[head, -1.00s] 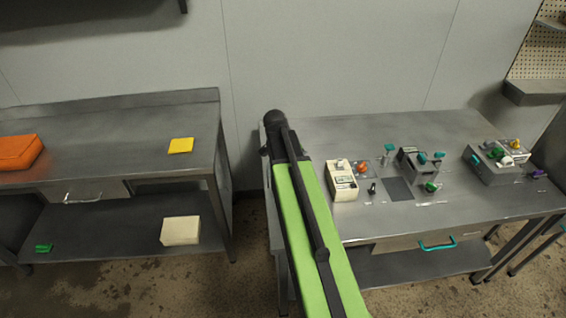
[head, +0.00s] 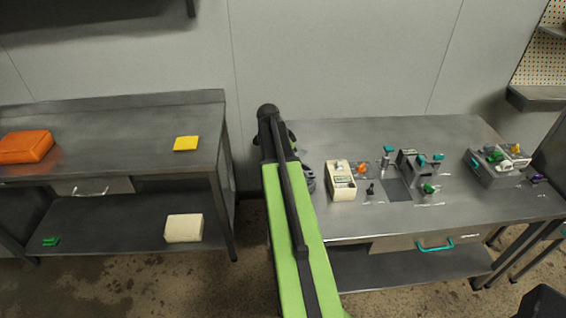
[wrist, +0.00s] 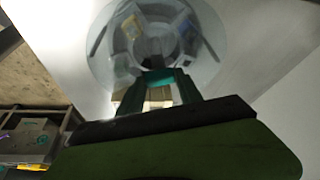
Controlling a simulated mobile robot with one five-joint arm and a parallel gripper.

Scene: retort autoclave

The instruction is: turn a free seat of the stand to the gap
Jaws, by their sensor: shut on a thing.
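The round grey stand (wrist: 97,52) fills the upper middle of the wrist view. Several items or seats sit around its centre, one of them yellow (wrist: 130,27); which seats are free is too blurred to tell. My gripper (wrist: 160,82) is at the stand's near edge, its dark fingers on both sides of a teal piece (wrist: 155,76), and is shut on it. Whether this piece is part of the stand I cannot tell. In the head view my arm hides most of the stand; a rounded grey edge (head: 308,179) shows beside it. The gap cannot be made out.
Right of my arm on the steel table are a cream box (head: 341,181), a dark plate (head: 397,190) and grey fixtures with coloured knobs (head: 492,170). The left bench (head: 110,122) carries an orange case (head: 25,147) and a yellow block (head: 186,143). A floor gap separates them.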

